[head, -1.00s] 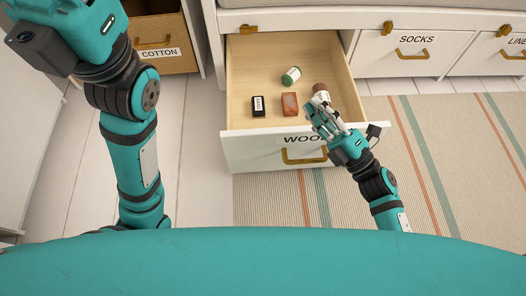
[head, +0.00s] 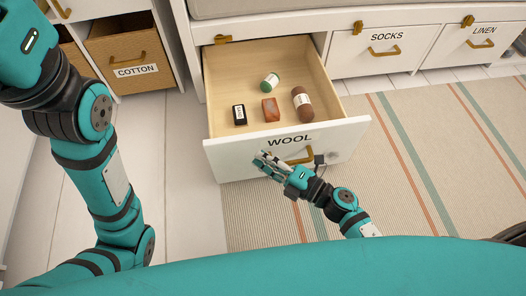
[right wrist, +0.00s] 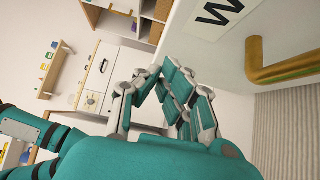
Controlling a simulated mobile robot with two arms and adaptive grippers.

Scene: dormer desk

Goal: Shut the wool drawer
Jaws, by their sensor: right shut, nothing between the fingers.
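The wool drawer (head: 222,157) stands pulled out from the white bench, with its WOOL label and brass handle (head: 305,156) on the front. Inside lie a green bottle-shaped item (head: 269,81), a black item (head: 239,115), an orange-brown block (head: 270,110) and a brown roll (head: 303,103) with a white label. My right gripper (head: 262,158) is shut and empty at the outer face of the drawer front, left of the handle. I cannot tell whether it touches. The right wrist view shows its fingers (right wrist: 172,92) beside the white front and handle (right wrist: 275,68). My left gripper is out of view.
The socks drawer (head: 372,62) and linen drawer (head: 470,54) are shut at the right. A cotton basket (head: 145,52) sits in the left shelf. A striped rug (head: 410,150) covers the floor at the right. White floorboards (head: 165,140) are clear at the left.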

